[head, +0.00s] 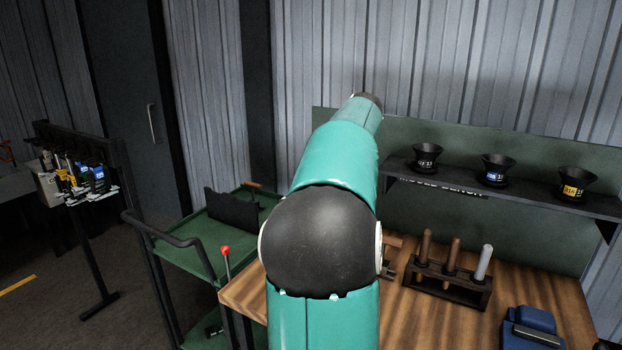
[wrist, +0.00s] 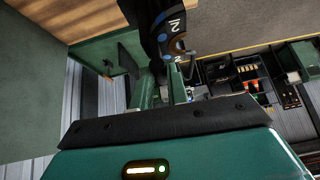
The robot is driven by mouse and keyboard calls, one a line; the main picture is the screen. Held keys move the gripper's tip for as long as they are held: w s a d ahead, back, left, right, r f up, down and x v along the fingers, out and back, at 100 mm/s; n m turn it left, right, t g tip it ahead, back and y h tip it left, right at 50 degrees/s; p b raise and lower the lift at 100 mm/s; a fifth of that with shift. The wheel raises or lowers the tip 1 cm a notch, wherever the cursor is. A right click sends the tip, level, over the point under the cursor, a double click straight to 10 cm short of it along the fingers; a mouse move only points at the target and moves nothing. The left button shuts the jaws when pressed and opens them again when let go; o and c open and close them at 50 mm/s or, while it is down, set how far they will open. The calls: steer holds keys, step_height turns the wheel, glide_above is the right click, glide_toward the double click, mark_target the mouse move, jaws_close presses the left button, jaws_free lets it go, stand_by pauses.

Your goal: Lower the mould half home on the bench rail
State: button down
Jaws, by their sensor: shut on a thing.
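In the wrist view my gripper (wrist: 163,84) reaches out past its dark front plate, with its fingers shut on a dark, curved piece, which I take to be the mould half (wrist: 163,28). That piece has blue patches and a white mark, and the top edge of the picture cuts it off. I cannot make out a bench rail in either view. In the head view my arm hides my gripper, the held piece and part of the wooden bench (head: 540,300). I cannot tell whether the held piece touches anything.
A shelf (head: 395,172) on the green back panel carries black funnel-shaped cups (head: 497,168). A rack of handled tools (head: 450,280) and a blue device (head: 532,328) stand on the bench. A green trolley (head: 190,240) with a dark handle stands left of the bench.

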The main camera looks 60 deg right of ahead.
steer(key=shift+f, duration=1.75)
stand_by(2.0)
steer(key=c, duration=1.3)
jaws_free()
steer(key=shift+f, duration=0.35)
steer(key=v, duration=1.4)
steer(key=shift+r, duration=0.15)
steer(key=shift+w+r, duration=0.1)
step_height(320, 180, up, 7)
